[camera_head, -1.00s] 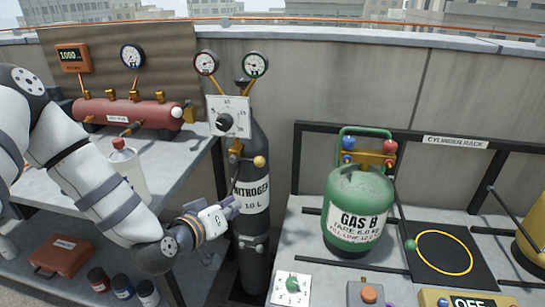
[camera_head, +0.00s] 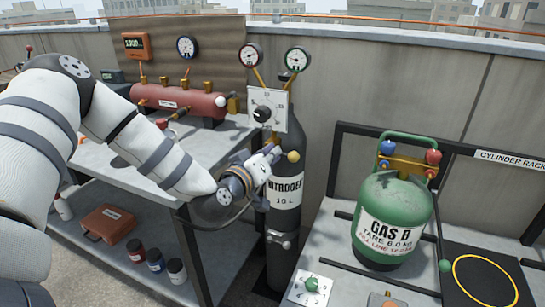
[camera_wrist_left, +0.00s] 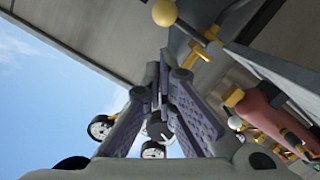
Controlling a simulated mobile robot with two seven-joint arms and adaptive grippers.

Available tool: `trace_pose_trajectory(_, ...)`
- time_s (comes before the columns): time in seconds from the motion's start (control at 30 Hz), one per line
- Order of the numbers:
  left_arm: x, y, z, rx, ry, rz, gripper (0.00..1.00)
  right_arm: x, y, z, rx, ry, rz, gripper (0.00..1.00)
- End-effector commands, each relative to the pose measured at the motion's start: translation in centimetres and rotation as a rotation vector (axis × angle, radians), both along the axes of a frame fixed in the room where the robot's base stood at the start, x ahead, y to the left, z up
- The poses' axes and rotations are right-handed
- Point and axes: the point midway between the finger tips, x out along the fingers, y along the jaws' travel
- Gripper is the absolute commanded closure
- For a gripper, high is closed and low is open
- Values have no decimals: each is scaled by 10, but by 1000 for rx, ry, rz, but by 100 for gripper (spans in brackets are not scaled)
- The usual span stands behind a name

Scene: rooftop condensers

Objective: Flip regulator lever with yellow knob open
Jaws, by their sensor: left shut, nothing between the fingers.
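The yellow knob (camera_head: 293,156) sits at the end of the regulator lever, on the neck of the black nitrogen cylinder (camera_head: 285,215). The lever arm is mostly hidden in the head view. My left gripper (camera_head: 275,152) is shut and empty, just left of the knob at about its height. Contact cannot be told from the head view. My right gripper is not in view.
A white dial plate (camera_head: 266,110) and two gauges (camera_head: 298,59) stand above the lever. A red manifold tank (camera_head: 180,101) is on the bench at left. A green gas cylinder (camera_head: 392,215) stands to the right. A concrete wall (camera_head: 400,90) is behind.

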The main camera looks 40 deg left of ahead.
Motion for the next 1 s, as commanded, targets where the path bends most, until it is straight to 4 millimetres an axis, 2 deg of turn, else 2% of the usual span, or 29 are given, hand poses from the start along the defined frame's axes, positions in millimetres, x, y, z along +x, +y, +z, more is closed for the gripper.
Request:
trace_pose_trajectory(0.03,10,2,-9,2,9,1,100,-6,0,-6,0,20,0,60)
trace_pose_trajectory(0.2,40,7,-11,1,8,1,100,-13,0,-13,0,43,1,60)
trace_pose_trajectory(0.33,53,8,-11,1,6,-1,100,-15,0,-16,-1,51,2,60)
trace_pose_trajectory(1.0,64,8,-11,1,3,-1,100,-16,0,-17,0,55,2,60)
